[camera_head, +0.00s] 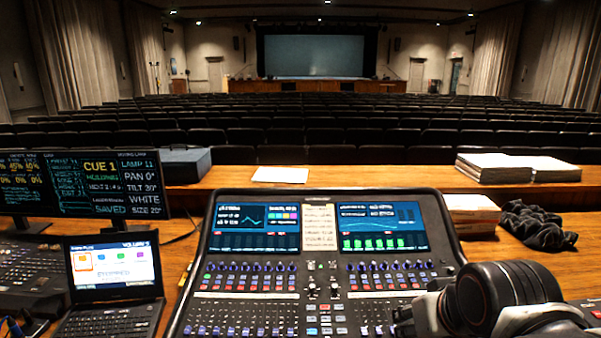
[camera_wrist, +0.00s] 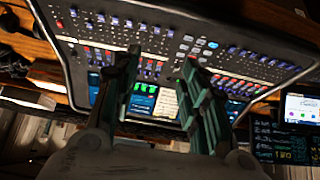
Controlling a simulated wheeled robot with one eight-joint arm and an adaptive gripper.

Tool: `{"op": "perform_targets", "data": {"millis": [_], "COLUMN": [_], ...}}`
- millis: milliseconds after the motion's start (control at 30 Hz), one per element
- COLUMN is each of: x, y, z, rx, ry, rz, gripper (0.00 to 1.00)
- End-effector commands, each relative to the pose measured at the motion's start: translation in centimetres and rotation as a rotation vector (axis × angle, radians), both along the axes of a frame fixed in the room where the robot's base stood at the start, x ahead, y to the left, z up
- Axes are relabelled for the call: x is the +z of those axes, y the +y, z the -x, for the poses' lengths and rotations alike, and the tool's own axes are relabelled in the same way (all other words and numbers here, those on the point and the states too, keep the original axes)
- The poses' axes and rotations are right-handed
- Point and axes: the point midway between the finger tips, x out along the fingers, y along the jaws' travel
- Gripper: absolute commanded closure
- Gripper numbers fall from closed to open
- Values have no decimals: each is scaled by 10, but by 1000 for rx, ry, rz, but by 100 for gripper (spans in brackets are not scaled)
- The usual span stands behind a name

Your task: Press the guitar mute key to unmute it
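The mixing desk (camera_head: 322,255) stands on the wooden table, with two lit screens at its top and rows of knobs, small keys and faders below. Rows of small coloured keys (camera_head: 245,287) run under the screens, some lit red or green. Their labels are too small to read, so I cannot tell which is the guitar mute key. My gripper (camera_wrist: 162,60) is open and empty in the wrist view, its two fingers apart over the desk (camera_wrist: 110,28), which appears upside down there. I cannot tell whether a fingertip touches it. In the head view my arm covers the desk's lower right corner.
A laptop (camera_head: 113,270) and a dark monitor (camera_head: 85,185) stand left of the desk. Paper stacks (camera_head: 493,170), a box (camera_head: 470,213) and a black cloth bundle (camera_head: 537,225) lie at the right. A white sheet (camera_head: 281,174) lies behind the desk.

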Motion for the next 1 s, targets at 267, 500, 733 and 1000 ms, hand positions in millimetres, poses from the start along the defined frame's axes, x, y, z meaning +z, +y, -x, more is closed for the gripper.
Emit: {"op": "perform_targets", "data": {"millis": [267, 500, 733, 1000], "x": [-28, -30, -30, -30], "y": [0, 0, 0, 0], "z": [45, 47, 47, 47], "rx": [0, -1, -1, -1], "ry": [0, 0, 0, 0], "rz": [0, -1, -1, -1], "gripper": [60, 60, 99, 100]}}
